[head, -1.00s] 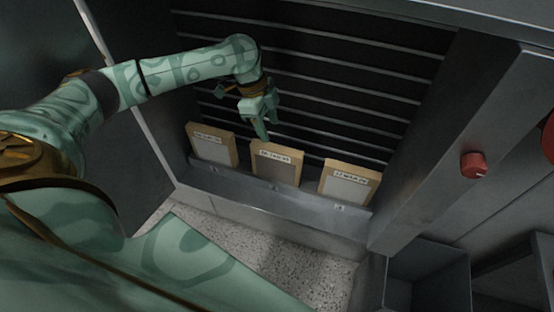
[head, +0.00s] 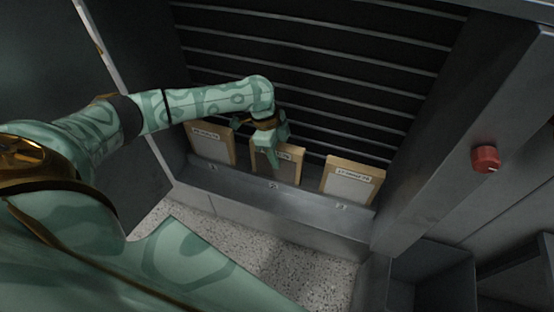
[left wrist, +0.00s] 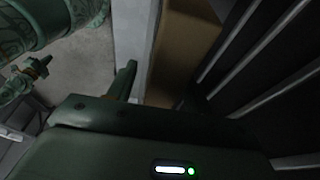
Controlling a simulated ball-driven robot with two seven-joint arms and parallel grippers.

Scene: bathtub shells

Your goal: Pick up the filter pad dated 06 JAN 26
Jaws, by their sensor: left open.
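Three framed filter pads stand in a row on a grey ledge (head: 310,197). The middle pad (head: 289,174) is partly covered by my left gripper (head: 277,153); its label is too blurred to read surely. The left pad (head: 212,147) has a small label that I cannot read surely, and the right pad (head: 352,183) seems to be marked MAR. My left gripper is open at the middle pad's top. In the left wrist view one finger (left wrist: 122,80) is beside a tan pad edge (left wrist: 185,50); the other finger is hidden. What may be my right gripper (left wrist: 36,68) shows small there.
Dark horizontal slats (head: 330,80) stand close behind the pads. A grey post with a red knob (head: 486,159) is at the right, and an open grey bin (head: 430,275) lies below it. Speckled floor (head: 235,235) shows in front of the ledge.

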